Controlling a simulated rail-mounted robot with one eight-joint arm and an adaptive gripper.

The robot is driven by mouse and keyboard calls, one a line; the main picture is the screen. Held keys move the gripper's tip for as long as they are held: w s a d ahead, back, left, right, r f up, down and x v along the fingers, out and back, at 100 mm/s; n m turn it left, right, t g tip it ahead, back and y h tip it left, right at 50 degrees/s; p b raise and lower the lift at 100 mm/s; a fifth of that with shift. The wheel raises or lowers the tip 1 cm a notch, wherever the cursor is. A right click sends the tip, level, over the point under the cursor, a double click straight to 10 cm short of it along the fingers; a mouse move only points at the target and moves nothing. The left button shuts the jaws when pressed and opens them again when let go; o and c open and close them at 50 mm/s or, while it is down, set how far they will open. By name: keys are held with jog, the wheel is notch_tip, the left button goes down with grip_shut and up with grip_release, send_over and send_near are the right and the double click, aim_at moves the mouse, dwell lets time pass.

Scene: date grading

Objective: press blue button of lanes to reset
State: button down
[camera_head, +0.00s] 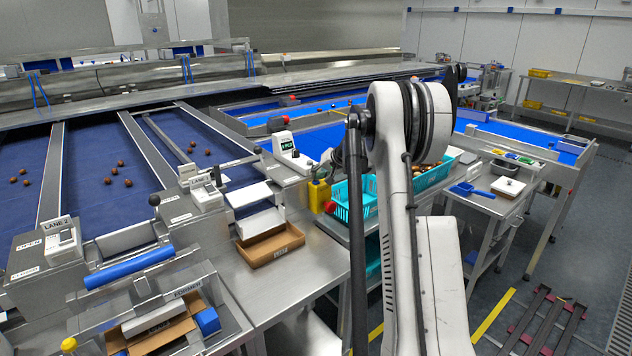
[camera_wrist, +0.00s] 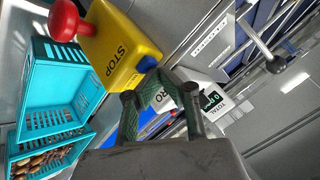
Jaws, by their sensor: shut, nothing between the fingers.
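My gripper (camera_wrist: 160,88) shows in the wrist view with its dark green fingers shut and nothing held. It is close to a yellow STOP box (camera_wrist: 118,48) with a red mushroom button (camera_wrist: 66,20). Just beyond the fingers is the white counter unit (camera_wrist: 195,104), with a green-lit display and a TOTAL label. In the head view this counter unit (camera_head: 284,144) stands behind the yellow box (camera_head: 319,194), beside my arm. White lane control boxes (camera_head: 63,243) and (camera_head: 207,195) stand at the lane ends. I cannot make out a blue button clearly on any of them.
Teal crates (camera_wrist: 42,85), one with dates, stand beside the STOP box. Blue lanes with a few dates (camera_head: 113,182) run back at the left. A cardboard tray (camera_head: 270,256) sits on the steel bench. A side table (camera_head: 483,204) with a blue scoop is at the right.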

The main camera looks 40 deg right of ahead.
jog(key=shift+r, duration=0.85)
jog(key=shift+r+p, duration=1.1)
jog(key=shift+r, duration=1.4)
